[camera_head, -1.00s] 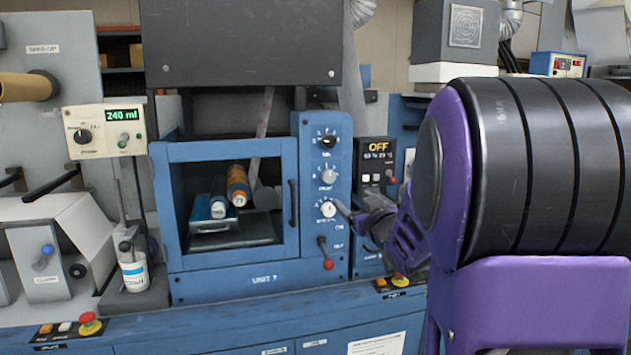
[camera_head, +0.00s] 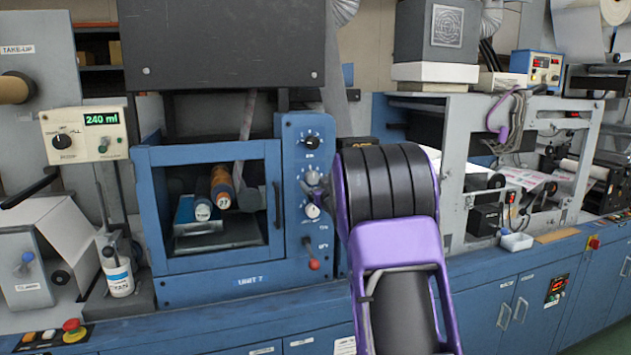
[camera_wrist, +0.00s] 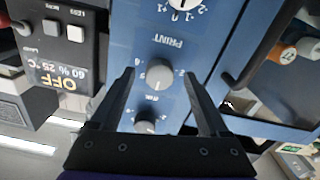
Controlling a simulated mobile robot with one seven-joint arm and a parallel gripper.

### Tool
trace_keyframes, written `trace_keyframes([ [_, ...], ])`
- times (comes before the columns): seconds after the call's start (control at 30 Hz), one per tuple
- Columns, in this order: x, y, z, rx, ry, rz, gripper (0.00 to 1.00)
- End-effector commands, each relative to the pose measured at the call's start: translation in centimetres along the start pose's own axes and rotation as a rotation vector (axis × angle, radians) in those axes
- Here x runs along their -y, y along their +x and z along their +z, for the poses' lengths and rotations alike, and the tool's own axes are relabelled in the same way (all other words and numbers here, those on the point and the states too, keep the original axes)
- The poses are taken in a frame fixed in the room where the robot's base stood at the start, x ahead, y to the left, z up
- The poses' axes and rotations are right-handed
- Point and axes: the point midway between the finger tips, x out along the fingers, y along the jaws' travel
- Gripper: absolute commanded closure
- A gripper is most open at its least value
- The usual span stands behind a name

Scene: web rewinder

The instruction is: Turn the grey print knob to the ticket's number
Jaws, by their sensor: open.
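The grey print knob (camera_wrist: 160,73) sits on the blue control panel (camera_wrist: 130,25), above the word PRINT in the upside-down wrist view's true sense. In the head view the grey knob (camera_head: 312,178) is the middle one of three. My gripper (camera_wrist: 158,76) is open, its two fingers on either side of the knob in the picture; I cannot tell whether they touch it. In the head view my arm hides most of the gripper. I cannot make out the ticket or its number.
A black knob (camera_head: 311,142) is above and a white knob (camera_head: 313,210) below. The cabinet's door handle (camera_head: 277,205) is to the left. An OFF display box (camera_wrist: 60,80) stands beside the panel.

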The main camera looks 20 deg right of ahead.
Motion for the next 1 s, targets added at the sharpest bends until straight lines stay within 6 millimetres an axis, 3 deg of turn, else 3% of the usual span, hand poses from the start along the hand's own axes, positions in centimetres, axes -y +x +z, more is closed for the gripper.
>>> trace_keyframes([
  [0.43,-0.01,1.02,0.03,0.000,0.001,0.000,0.21],
  [0.87,-0.01,0.99,0.03,0.001,0.000,0.000,0.97],
  [1.0,-0.01,0.99,0.05,0.000,-0.001,0.000,1.00],
])
